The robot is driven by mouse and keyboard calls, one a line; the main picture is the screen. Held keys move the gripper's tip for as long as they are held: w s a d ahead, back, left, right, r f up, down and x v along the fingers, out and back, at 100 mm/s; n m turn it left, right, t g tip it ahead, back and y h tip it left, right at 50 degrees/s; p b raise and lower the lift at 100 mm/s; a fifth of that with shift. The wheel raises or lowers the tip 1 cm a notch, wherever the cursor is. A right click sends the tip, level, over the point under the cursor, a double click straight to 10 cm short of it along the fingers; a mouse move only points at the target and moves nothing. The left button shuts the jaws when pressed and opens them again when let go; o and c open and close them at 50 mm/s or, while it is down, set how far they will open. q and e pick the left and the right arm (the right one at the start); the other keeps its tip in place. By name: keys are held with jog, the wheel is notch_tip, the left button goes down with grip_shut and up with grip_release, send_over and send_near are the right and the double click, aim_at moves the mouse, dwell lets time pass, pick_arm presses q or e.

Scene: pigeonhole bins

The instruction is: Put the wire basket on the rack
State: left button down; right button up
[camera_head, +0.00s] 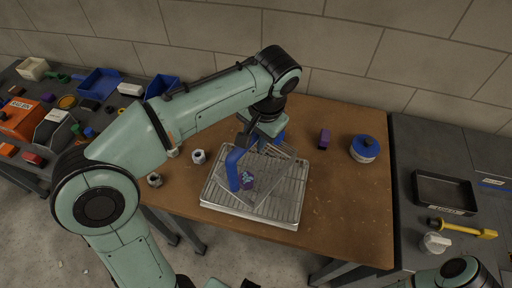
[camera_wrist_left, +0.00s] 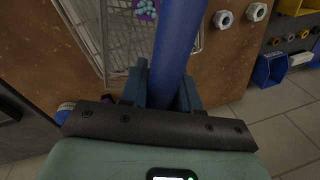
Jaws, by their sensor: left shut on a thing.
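The wire basket (camera_head: 272,196) is a grey wire mesh with a thick blue arched handle (camera_head: 234,168). A purple item with light blue blobs (camera_head: 248,181) shows inside it. My left gripper (camera_head: 257,138) is shut on the handle, and the wrist view shows the blue bar (camera_wrist_left: 176,45) between its fingers. The basket sits over the silver wire rack (camera_head: 216,189), turned at an angle to it. I cannot tell if they touch. The basket's mesh (camera_wrist_left: 118,30) also shows in the wrist view. My right gripper is not in view.
The brown table also holds a purple block (camera_head: 324,139), a blue-lidded round tin (camera_head: 364,149) and hex nuts (camera_head: 198,156). The left bench has bins and small parts. The right bench holds a black tray (camera_head: 444,207) and a yellow-handled tool (camera_head: 462,228). The table's right front is clear.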

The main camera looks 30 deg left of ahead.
pick_arm(q)
jog(key=shift+f+b, duration=0.35)
jog(key=shift+f, duration=1.55)
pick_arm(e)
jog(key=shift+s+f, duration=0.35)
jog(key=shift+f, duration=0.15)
pick_arm(q)
jog(key=shift+f, duration=0.2)
jog(key=c, duration=0.8)
grip_release()
jog(key=shift+r, duration=0.1)
jog(key=r+p, duration=0.1)
jog(key=r, duration=0.3)
jog(key=d+r+p, duration=0.1)
jog(key=r, duration=0.3)
jog(key=d+r, duration=0.1)
jog(key=r, duration=0.3)
jog(key=shift+s+d+p, duration=0.15)
jog(key=shift+p, duration=0.25)
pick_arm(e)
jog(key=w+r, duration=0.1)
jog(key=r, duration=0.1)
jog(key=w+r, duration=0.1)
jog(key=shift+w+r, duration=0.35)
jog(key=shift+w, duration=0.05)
